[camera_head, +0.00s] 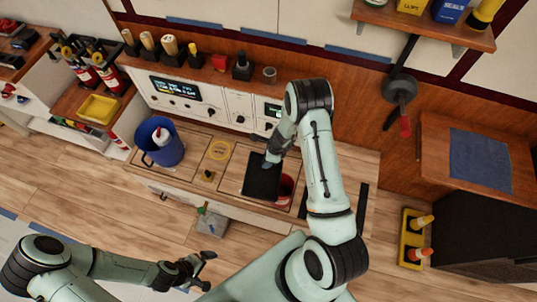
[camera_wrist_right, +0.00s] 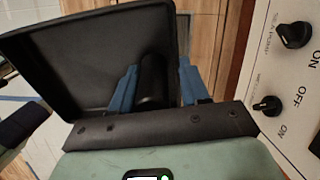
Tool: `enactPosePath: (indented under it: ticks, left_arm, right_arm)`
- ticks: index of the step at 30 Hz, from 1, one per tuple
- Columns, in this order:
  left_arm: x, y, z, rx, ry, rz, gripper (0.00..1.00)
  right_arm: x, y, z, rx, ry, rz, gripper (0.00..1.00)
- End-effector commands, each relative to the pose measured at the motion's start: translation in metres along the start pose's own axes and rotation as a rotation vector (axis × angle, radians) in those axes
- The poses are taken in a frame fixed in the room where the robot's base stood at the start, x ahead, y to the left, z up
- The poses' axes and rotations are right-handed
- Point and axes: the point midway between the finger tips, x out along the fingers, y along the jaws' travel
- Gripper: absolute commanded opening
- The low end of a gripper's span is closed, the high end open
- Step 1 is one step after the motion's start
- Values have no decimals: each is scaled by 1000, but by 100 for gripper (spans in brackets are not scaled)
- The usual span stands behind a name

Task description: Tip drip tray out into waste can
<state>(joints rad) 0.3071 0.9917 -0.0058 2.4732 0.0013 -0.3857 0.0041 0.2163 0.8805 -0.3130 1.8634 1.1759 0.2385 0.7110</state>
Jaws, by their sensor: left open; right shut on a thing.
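The black drip tray (camera_head: 262,178) is held over the counter, partly covering a red round container (camera_head: 284,190). In the right wrist view the tray (camera_wrist_right: 80,62) shows its empty-looking inside and raised rim. My right gripper (camera_wrist_right: 155,85) is shut on the tray's dark handle, between its blue fingers; it shows in the head view (camera_head: 268,162) at the tray's upper edge. A blue bucket (camera_head: 160,141) with a white and red item inside stands at the counter's left. My left gripper (camera_head: 190,272) is open and empty, low over the floor.
A white panel (camera_head: 200,97) with knobs and a screen stands behind the counter. Brushes and bottles line the ledge above. A yellow crate (camera_head: 412,240) with bottles is at the right. Open floor lies in front.

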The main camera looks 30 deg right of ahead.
Motion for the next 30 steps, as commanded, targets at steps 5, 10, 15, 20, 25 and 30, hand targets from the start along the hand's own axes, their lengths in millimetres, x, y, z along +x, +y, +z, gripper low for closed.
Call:
enactPosePath:
  ticks: [5, 10, 15, 20, 25, 30]
  left_arm:
    - [-20, 15, -22, 10, 27, 9, 100]
    - [-14, 10, -15, 6, 18, 6, 100]
    - [-13, 9, -14, 6, 16, 6, 100]
    - [-13, 10, -14, 6, 17, 6, 100]
    - [-13, 10, -14, 6, 17, 6, 100]
    - [-13, 10, -14, 6, 17, 6, 100]
  right_arm:
    - [1, -5, 8, -8, 71, -1, 0]
    - [12, 1, 4, -13, 163, 11, 0]
    - [18, 2, 2, -10, 241, 19, 0]
    - [18, -1, 3, -7, 278, 16, 0]
    - [18, -1, 3, -3, 286, 17, 0]
    - [18, -1, 3, -3, 285, 17, 0]
